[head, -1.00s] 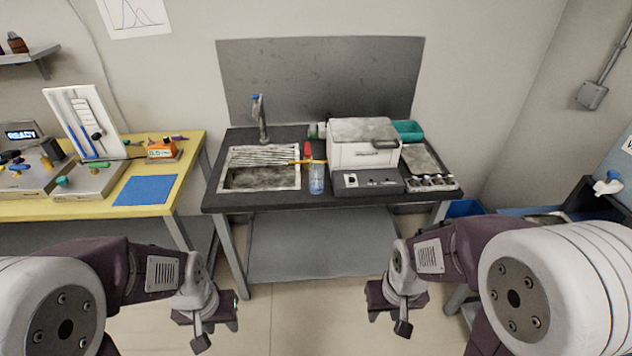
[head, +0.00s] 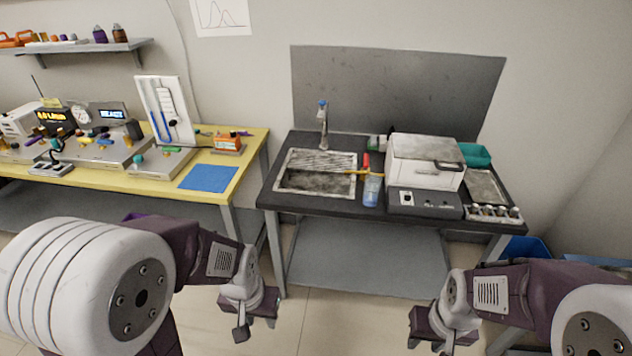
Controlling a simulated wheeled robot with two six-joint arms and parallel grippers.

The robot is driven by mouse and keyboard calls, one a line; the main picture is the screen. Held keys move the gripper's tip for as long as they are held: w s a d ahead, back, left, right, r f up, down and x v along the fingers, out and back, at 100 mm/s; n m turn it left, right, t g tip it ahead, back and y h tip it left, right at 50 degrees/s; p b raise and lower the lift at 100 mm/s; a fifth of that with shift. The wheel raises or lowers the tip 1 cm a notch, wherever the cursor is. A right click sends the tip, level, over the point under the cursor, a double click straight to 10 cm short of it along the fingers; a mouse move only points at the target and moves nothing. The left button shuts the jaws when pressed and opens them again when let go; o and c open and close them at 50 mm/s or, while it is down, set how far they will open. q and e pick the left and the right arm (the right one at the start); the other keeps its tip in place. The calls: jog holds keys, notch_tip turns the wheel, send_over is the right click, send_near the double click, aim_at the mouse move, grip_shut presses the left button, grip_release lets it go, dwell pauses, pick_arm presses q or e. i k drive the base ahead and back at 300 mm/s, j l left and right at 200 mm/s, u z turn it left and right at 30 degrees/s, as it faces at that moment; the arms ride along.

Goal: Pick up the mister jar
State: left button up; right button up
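No object is clearly recognisable as the mister jar. A clear bluish bottle with a red top (head: 371,189) stands upright on the dark sink bench, between the sink and the white box; I cannot tell if it is the mister jar. Small purple and amber bottles (head: 100,35) stand on the wall shelf at the upper left. My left gripper (head: 247,328) hangs low in front of the benches, well away from these things. My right gripper (head: 430,338) hangs low in front of the sink bench. Neither appears to hold anything, but their finger openings do not show clearly.
The dark bench (head: 330,206) carries a sink (head: 300,188), a faucet (head: 323,125), a white lidded box (head: 425,165) and a teal bin (head: 475,154). A yellow table (head: 165,189) with instruments stands left. A blue bin (head: 527,248) sits low at the right. Floor between benches is open.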

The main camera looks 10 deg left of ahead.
aim_at(371, 191)
jog(key=i+j+z, duration=0.4)
jog(key=j, duration=0.15)
jog(key=i+j+z, duration=0.2)
jog(key=j+z, duration=0.2)
jog(key=j, duration=0.25)
jog(key=i+j+z, duration=0.2)
jog(key=j, duration=0.15)
jog(key=j+z, duration=0.2)
jog(key=j, duration=0.15)
